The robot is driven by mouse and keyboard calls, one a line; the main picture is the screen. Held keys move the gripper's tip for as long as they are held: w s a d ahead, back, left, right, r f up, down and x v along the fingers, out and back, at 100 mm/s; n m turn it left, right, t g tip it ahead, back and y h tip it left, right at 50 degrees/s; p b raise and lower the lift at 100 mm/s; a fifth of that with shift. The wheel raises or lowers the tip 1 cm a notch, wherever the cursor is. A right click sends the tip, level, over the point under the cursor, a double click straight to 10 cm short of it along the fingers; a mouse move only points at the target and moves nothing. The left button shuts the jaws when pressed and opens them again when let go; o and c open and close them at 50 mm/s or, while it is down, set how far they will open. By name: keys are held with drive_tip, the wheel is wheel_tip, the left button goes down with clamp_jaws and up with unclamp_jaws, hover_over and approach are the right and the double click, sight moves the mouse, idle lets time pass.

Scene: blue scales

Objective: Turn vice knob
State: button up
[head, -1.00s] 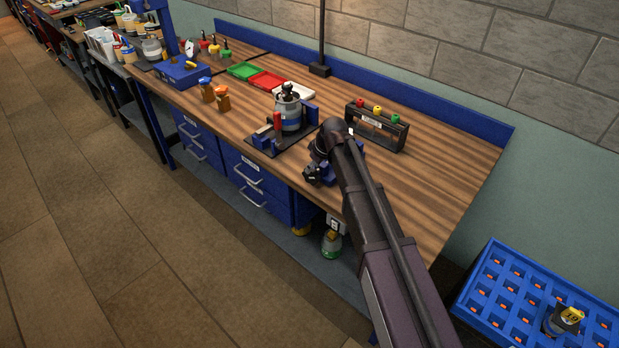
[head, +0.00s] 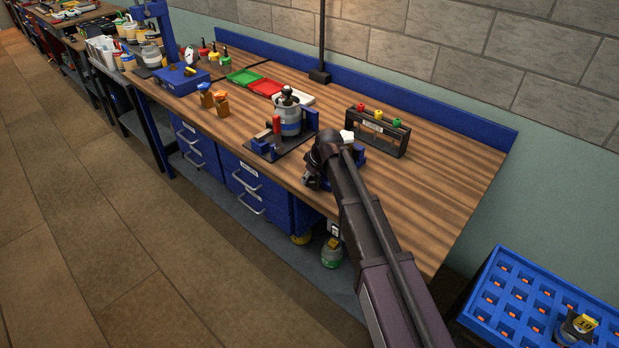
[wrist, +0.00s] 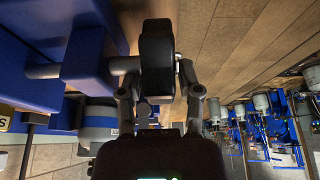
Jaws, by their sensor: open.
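The vice (wrist: 88,62) is blue with a grey shaft and fills the upper left of the wrist view. Its knob (wrist: 156,50) looks like a dark, thick bar at the end of the shaft. My gripper (wrist: 158,85) is open, with one finger on each side of the knob; whether they touch it I cannot tell. In the head view my arm and wrist hide most of the vice (head: 355,156), and the knob cannot be made out there.
A black fixture plate with a grey-blue canister (head: 289,122) stands left of my wrist. A dark rack (head: 378,130) with red, yellow and green tops stands behind. The workbench (head: 440,190) is clear to the right. A blue crate (head: 490,318) sits at the lower right.

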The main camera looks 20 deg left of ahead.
clamp_jaws()
drive_tip(key=shift+s+d+f+y+b, duration=0.1)
drive_tip(key=shift+y+b, duration=0.2)
drive_tip(key=shift+y, duration=0.1)
unclamp_jaws()
drive_tip(key=shift+w+r+p, duration=0.2)
drive_tip(key=shift+p, duration=0.1)
